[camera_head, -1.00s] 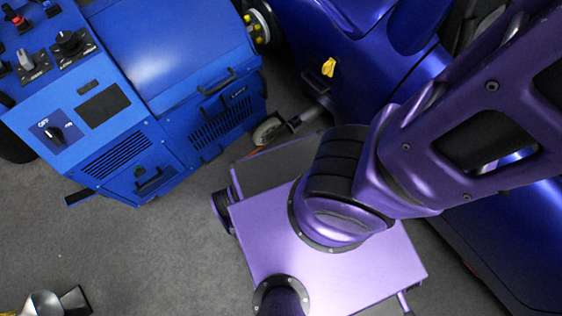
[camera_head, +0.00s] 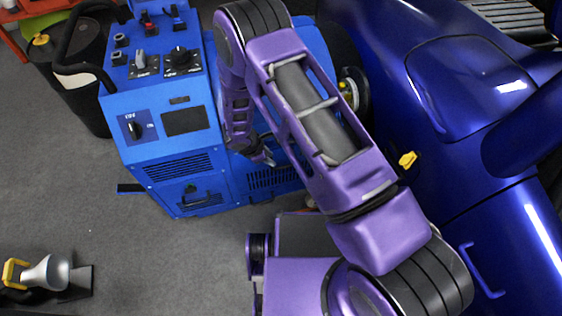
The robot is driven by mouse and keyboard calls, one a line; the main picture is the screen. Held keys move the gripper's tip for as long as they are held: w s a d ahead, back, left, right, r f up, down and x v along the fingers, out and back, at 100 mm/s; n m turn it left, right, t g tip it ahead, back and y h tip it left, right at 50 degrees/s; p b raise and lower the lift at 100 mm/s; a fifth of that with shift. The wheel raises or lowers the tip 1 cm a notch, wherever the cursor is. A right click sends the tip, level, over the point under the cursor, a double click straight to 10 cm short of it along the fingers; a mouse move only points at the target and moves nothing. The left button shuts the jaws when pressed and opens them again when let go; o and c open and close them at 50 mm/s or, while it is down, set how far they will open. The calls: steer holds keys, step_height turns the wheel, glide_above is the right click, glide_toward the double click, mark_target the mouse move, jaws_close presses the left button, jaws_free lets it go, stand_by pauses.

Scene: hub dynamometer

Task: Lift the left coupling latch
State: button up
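The blue dynamometer cart (camera_head: 170,150) stands left of centre. A wheel-hub coupling (camera_head: 350,88) with yellow parts shows between the cart and the blue car, partly behind my arm. I cannot make out the left coupling latch; my arm may cover it. A black handle (camera_head: 190,192) shows low on the cart's front. My gripper (camera_head: 266,158) hangs in front of the cart's right front side, pointing down and right. It looks empty, but its fingers are small and dark, so I cannot tell their opening.
The blue car (camera_head: 440,100) fills the right side, with a yellow tab (camera_head: 408,160) on it. A metal funnel-like nozzle (camera_head: 48,272) with a yellow handle lies on the floor at lower left. A dark drum (camera_head: 75,80) stands behind left.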

mark_target(283, 167)
steer(key=b+x, duration=0.1)
steer(key=x, duration=1)
steer(key=shift+w+d+f+b, duration=0.1)
steer(key=shift+w+f+b, duration=0.1)
steer(key=shift+f+b, duration=0.1)
steer(key=shift+c, duration=0.3)
jaws_close()
stand_by(0.6)
